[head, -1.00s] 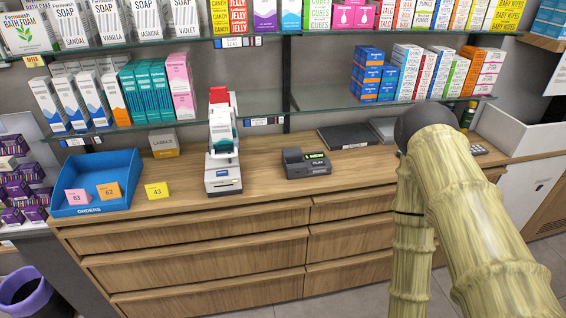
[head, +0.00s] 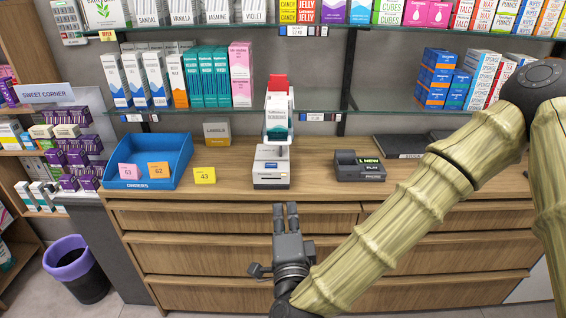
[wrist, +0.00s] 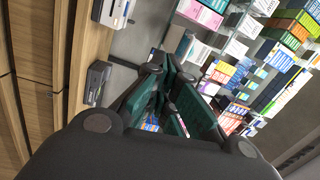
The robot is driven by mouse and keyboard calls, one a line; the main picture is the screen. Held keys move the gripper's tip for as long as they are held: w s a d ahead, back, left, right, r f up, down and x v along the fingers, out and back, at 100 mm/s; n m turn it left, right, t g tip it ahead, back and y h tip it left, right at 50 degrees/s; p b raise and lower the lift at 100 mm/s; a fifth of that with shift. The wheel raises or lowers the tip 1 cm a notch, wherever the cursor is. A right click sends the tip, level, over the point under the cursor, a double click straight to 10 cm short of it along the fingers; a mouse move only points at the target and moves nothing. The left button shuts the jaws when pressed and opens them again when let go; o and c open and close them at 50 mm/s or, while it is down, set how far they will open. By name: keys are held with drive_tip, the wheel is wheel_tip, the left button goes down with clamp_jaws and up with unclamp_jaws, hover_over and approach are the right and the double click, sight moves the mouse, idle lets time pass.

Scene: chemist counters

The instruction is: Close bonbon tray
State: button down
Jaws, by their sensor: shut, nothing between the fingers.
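My gripper (head: 286,207) is shut and empty, pointing up in front of the upper drawers and below the white device. It hides part of the drawer fronts. Dark green fingers fill the middle of the wrist view.
A blue orders tray (head: 182,176) with two cards stands at the left, beside a yellow card (head: 204,176). A black device (head: 358,167) stands to the right. Glass shelves with boxes hang above. A purple-rimmed bin (head: 68,262) stands on the floor at the left.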

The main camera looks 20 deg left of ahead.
wheel_tip(320, 180, up, 4)
drive_tip(key=m+t, duration=0.1)
drive_tip(key=m, duration=0.1)
drive_tip(key=p, duration=0.5)
approach(283, 144)
drive_tip(key=shift+t+h, duration=0.3)
drive_tip(key=x, duration=0.5)
drive_tip(key=shift+w+a+f, duration=0.1)
drive_tip(key=shift+w+a, duration=0.05)
drive_tip(key=shift+a, duration=0.15)
drive_tip(key=shift+x, duration=0.8)
drive_tip(key=shift+f, duration=0.2)
